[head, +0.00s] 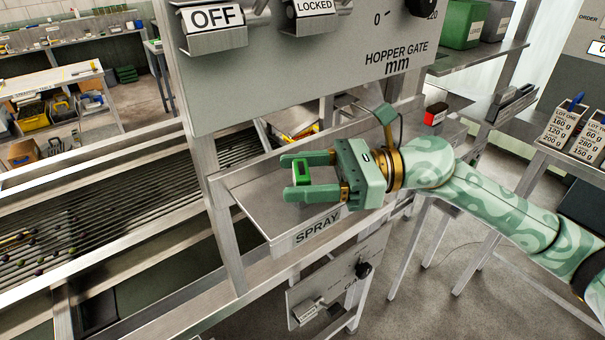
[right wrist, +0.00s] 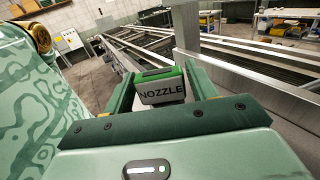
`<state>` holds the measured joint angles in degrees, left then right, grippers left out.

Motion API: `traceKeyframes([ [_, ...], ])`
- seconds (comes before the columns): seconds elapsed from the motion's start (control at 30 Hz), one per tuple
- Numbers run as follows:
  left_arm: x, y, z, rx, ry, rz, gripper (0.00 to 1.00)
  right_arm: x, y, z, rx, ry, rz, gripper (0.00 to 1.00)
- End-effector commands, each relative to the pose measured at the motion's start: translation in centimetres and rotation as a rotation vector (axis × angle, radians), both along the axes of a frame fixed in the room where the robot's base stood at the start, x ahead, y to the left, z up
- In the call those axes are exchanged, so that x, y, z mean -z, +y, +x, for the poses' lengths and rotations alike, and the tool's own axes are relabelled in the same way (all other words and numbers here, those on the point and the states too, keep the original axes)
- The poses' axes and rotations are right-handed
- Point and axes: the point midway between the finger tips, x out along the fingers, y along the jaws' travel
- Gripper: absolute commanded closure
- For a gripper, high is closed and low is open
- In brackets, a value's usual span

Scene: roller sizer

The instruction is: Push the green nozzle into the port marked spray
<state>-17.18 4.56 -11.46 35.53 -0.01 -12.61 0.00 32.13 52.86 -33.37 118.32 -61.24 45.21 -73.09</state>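The green nozzle (head: 303,169) is a small block with a green top and a dark strip on it. In the right wrist view the nozzle (right wrist: 162,91) carries a NOZZLE label and sits between both fingers, apparently touching each. My right gripper (head: 298,177) is shut on it and holds it over the grey metal tray (head: 250,203) below the hopper gate panel. A SPRAY label (head: 318,229) is on the tray's front face. I cannot make out the port opening itself. My left gripper is not in view.
The grey hopper gate panel (head: 290,75) stands behind and above the tray. A frame post (head: 228,240) rises at the tray's left, beside the roller bed (head: 110,190). A red-and-black box (head: 435,114) sits on the shelf right of the gripper. A lower control panel (head: 335,285) hangs beneath.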

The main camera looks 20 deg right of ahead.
Motion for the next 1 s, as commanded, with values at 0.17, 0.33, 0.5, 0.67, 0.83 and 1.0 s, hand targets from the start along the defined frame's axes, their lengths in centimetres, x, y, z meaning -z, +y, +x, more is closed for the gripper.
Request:
traceKeyframes([
  [0.17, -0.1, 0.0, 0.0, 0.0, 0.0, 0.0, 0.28, -0.1, 0.0, 0.0, 0.0, 0.0, 0.0, 0.28],
  [0.33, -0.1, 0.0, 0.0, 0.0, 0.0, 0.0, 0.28, 0.0, 0.0, 0.0, 0.0, 0.0, 0.0, 0.28],
  [0.5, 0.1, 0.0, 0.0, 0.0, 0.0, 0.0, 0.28, 0.0, -0.2, 0.0, 0.001, 0.001, -0.001, 0.28],
  [0.67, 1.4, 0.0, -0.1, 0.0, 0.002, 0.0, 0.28, 0.5, -2.2, -0.3, 0.003, 0.002, -0.003, 0.28],
  [0.83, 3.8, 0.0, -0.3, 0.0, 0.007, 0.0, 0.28, 0.9, -6.6, -1.0, 0.005, 0.006, -0.005, 0.28],
  [1.0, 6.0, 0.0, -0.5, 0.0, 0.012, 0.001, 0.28, 0.8, -11.2, -1.9, 0.004, 0.005, -0.005, 0.28],
])
